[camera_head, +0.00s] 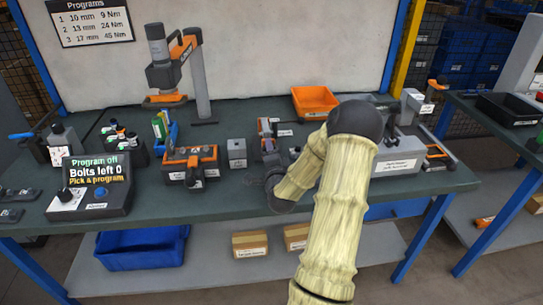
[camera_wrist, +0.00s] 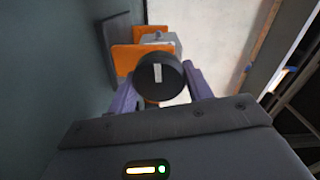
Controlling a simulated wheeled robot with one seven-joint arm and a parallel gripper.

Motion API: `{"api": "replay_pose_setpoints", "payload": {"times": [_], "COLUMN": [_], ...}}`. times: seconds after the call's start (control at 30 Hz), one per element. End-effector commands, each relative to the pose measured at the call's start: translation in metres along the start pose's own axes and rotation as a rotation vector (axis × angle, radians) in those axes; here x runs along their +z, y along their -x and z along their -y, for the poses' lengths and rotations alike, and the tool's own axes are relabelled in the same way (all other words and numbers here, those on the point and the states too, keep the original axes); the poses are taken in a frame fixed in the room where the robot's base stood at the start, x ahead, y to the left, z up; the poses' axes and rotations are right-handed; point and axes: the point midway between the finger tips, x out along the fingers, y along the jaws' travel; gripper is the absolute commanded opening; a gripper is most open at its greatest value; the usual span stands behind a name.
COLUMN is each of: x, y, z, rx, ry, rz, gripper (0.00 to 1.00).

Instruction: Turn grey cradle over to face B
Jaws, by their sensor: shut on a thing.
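My gripper (camera_wrist: 161,90) is shut on a round black knob (camera_wrist: 158,75) with a white mark, one finger on each side of it. Behind the knob, the wrist view shows orange plates (camera_wrist: 124,62) and a grey block (camera_wrist: 168,43); I take this to be the grey cradle, mostly hidden. In the head view my gripper (camera_head: 273,180) is low over the bench, at the front of an orange-and-grey fixture (camera_head: 267,127) that my arm partly covers. The face letter on the cradle cannot be read.
A similar orange-and-grey fixture (camera_head: 176,166) and a small grey block (camera_head: 236,153) stand to the left. The control box (camera_head: 92,185) reads "Program off, Bolts left 0, Pick a program". An orange bin (camera_head: 314,99) is behind; a grey machine (camera_head: 398,158) is right.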

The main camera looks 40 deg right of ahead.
Motion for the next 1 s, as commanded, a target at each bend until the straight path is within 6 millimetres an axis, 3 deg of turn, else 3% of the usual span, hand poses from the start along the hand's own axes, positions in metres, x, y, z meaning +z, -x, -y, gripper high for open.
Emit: {"api": "replay_pose_setpoints", "payload": {"times": [0.6, 1.0], "x": [0.0025, 0.0018], "y": [0.0005, 0.0007], "z": [-0.0013, 0.0], "rx": [0.0, 0.004], "ry": [0.544, 0.684], "rz": [0.003, 0.004], "gripper": [0.28, 0.28]}}
